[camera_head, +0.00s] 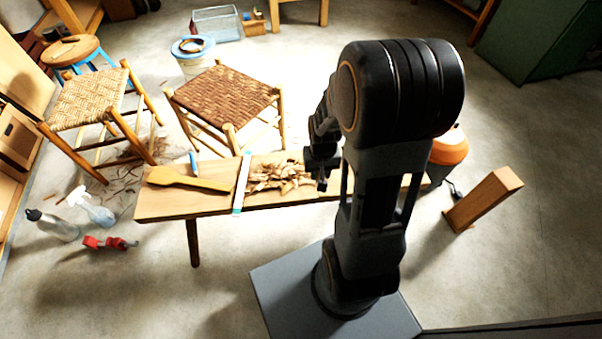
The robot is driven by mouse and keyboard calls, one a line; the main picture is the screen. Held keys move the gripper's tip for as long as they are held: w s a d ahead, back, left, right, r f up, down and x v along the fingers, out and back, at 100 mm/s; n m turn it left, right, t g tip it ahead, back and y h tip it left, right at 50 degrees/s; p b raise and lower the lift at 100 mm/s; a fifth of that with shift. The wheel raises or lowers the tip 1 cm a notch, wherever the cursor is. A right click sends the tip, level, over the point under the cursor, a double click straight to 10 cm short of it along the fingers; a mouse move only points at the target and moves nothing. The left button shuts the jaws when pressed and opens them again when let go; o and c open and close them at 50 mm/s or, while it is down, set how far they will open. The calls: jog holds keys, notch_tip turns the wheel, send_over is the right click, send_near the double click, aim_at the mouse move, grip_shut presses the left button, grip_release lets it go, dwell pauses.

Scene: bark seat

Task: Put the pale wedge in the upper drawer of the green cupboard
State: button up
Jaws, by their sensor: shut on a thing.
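My gripper (322,181) hangs over the low wooden bench, just right of the heap of shavings, with its fingers pointing down. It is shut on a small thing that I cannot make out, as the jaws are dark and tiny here. I cannot pick out the pale wedge anywhere for sure. The green cupboard (535,38) stands at the far upper right, cut off by the picture edge. I cannot make out its drawers or whether one is open.
The bench (190,203) carries a wooden paddle (185,180), a pale strip (241,185) and shavings (280,175). Woven stools (226,90) stand behind it. A wooden block (484,198) leans at right, near an orange rounded thing (450,147). The floor toward the cupboard looks clear.

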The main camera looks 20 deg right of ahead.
jog(key=w+d+f+b, duration=0.1)
jog(key=w+d+f, duration=0.1)
jog(key=w, duration=0.1)
jog(key=w+d+f+b, duration=0.2)
jog(key=f, duration=0.1)
jog(key=w+d+f+b, duration=0.1)
jog(key=w+d+f, duration=0.2)
jog(key=shift+w, duration=0.35)
jog(key=shift+w+d+f+b, duration=0.35)
jog(key=shift+b, duration=0.05)
jog(key=f+b, duration=0.1)
jog(key=f, duration=0.1)
jog(key=f+b, duration=0.1)
jog(key=f, duration=0.1)
jog(key=shift+w+d+b, duration=0.2)
jog(key=shift+w+b, duration=0.1)
jog(key=o, duration=0.4)
jog(key=shift+f, duration=0.15)
jog(key=o, duration=0.5)
